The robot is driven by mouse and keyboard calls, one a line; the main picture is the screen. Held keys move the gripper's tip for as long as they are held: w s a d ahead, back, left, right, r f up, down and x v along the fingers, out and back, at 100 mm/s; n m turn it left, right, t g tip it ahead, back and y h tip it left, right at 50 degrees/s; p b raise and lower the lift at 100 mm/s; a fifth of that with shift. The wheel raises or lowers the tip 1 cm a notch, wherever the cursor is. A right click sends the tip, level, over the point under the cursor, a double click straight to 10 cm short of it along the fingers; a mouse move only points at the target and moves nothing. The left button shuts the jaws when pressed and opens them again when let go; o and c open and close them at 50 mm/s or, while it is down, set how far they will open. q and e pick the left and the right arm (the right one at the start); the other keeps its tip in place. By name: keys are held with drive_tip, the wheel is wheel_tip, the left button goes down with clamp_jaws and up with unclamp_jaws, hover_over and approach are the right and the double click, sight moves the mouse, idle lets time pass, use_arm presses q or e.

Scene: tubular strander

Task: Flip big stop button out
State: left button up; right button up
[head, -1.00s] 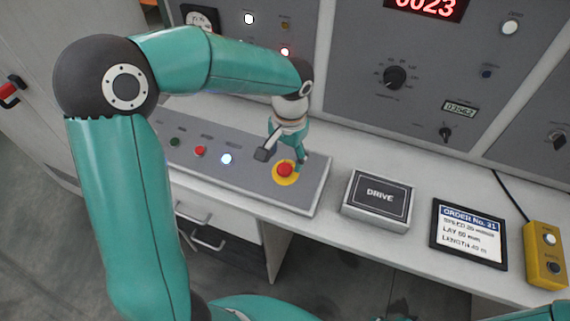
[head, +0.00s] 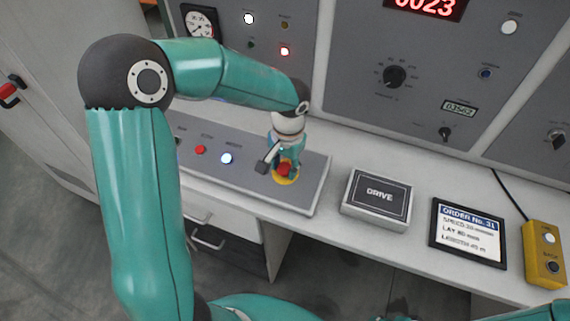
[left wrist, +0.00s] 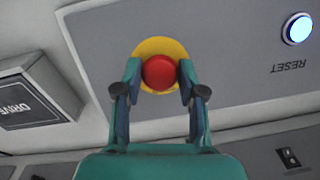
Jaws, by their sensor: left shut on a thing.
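The big red stop button (head: 284,169) sits on a yellow disc (head: 291,180) at the right end of the grey control panel. My left gripper (head: 284,165) is over it, coming from above and behind. In the left wrist view the red button (left wrist: 159,72) shows between the two fingers of my left gripper (left wrist: 159,84), one on each side. The fingers are closed on the button. The fingers hide part of the button in the head view. My right gripper is not clearly in view.
On the same panel are a red button (head: 200,149) and a lit reset button (head: 227,158), left of the stop button. A DRIVE box (head: 378,198), an order display (head: 468,233) and a yellow two-button box (head: 545,254) lie to the right. The upright panel (head: 350,95) stands behind.

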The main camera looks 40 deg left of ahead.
sight(287, 170)
use_arm(q)
clamp_jaws()
drive_tip(key=shift+r, duration=0.5)
drive_tip(key=o, duration=1.1)
unclamp_jaws()
drive_tip(key=shift+s, duration=0.1)
drive_tip(key=r, duration=1.2)
drive_tip(key=shift+d, duration=0.4)
drive_tip(key=shift+f, duration=0.1)
